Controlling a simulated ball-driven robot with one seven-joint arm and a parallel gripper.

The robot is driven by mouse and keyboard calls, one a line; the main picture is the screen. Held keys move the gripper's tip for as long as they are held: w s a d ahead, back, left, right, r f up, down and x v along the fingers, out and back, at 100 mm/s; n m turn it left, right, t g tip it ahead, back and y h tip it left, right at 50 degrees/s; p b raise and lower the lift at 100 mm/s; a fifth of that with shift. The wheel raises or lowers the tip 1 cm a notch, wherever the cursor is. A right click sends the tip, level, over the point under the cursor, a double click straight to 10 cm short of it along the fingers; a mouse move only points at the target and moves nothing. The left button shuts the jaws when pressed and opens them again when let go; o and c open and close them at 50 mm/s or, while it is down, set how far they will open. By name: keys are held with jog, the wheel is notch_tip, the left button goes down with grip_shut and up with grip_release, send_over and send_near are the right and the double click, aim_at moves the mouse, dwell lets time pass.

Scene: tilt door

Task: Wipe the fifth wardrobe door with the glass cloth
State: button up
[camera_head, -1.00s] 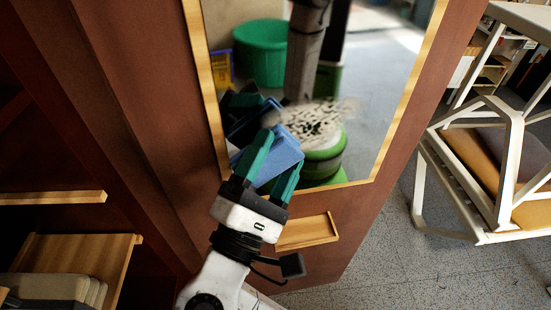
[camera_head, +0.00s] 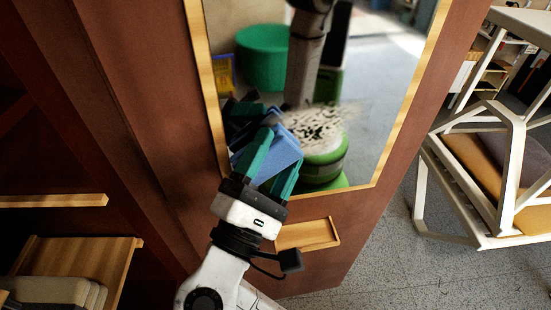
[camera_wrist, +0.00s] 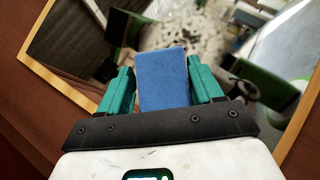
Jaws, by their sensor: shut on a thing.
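The wardrobe door (camera_head: 150,110) is reddish brown and stands open, with a wood-framed mirror (camera_head: 390,80) in it. My gripper (camera_head: 268,170) has teal fingers and is shut on the blue glass cloth (camera_head: 280,155), which stands out between the fingers in the wrist view (camera_wrist: 163,80). The cloth is at the lower left of the mirror, left of the streaks. I cannot tell whether it touches the glass.
A wooden recessed handle (camera_head: 308,234) sits below the mirror. Open wardrobe shelving with a drawer (camera_head: 80,260) is at the left.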

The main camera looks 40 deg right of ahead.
aim_at(357, 118)
jog(key=shift+w+d, duration=0.25)
jog(key=shift+w, duration=0.1)
